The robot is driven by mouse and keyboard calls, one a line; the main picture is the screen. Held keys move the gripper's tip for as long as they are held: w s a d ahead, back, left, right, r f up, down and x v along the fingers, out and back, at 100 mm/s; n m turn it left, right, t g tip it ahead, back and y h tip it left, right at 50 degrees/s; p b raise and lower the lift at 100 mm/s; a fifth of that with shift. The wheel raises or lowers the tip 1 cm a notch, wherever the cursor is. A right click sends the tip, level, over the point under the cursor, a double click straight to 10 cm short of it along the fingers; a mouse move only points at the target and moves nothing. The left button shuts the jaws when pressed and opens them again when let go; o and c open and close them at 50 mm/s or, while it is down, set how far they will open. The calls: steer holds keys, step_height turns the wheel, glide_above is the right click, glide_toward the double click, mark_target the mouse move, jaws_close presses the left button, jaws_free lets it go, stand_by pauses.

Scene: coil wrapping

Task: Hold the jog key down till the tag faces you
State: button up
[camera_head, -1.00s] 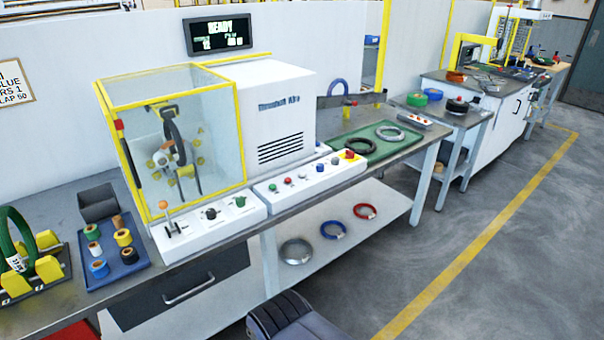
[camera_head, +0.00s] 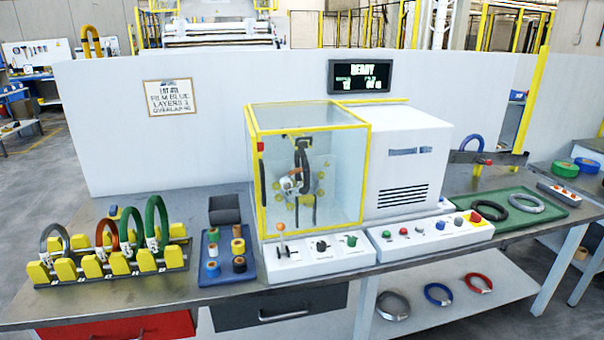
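The wrapping machine (camera_head: 412,138) stands on the bench, with a clear yellow-framed guard box (camera_head: 345,190) on its left. Inside the box a dark coil (camera_head: 304,165) hangs upright around the wrapping parts. No tag on it can be made out. A left control panel (camera_head: 300,265) has an orange-topped lever, a black knob and a green knob. A right control panel (camera_head: 400,250) has several small coloured buttons and a red stop button (camera_head: 476,216) on yellow. Which one is the jog key cannot be read. The display (camera_head: 360,76) reads READY. My gripper is out of view.
A rack (camera_head: 150,265) on the left holds several upright coils with tags. Beside it are a blue tray (camera_head: 215,278) of tape rolls and a grey bin (camera_head: 224,209). A green tray (camera_head: 550,210) with two coils lies at the right. More coils lie on the lower shelf (camera_head: 460,312).

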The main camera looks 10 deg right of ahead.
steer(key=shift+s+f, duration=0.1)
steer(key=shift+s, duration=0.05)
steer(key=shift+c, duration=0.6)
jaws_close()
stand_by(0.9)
